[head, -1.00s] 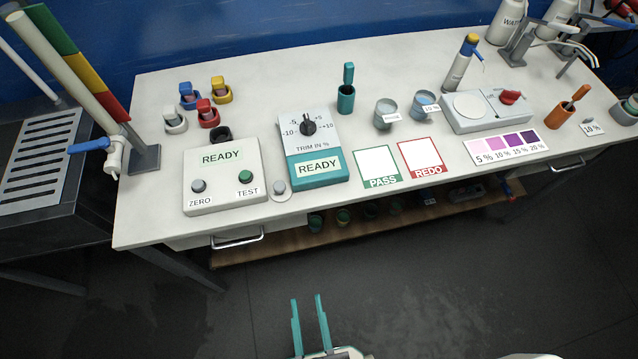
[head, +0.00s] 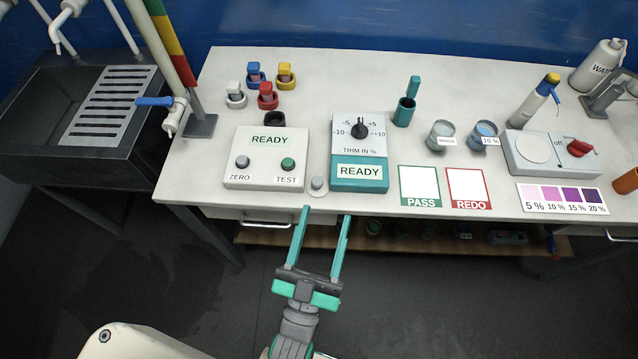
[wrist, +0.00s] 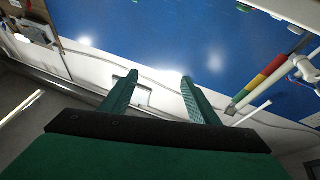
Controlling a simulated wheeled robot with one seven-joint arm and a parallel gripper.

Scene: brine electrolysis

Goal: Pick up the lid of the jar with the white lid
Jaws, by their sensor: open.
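The small jar with the white lid (head: 235,94) stands at the back left of the white bench, leftmost in a cluster with blue (head: 256,74), yellow (head: 286,75) and red (head: 267,95) ones. Its white top is small in this view, and how the lid sits is hard to make out. My gripper (head: 326,212) is open and empty, in front of the bench's front edge, well short of the jar and to its right. In the wrist view, both fingers (wrist: 159,76) show with nothing between them; the jar is not seen there.
A black holder (head: 274,119) sits behind the READY box. A striped post (head: 175,50) and sink (head: 85,115) are left.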

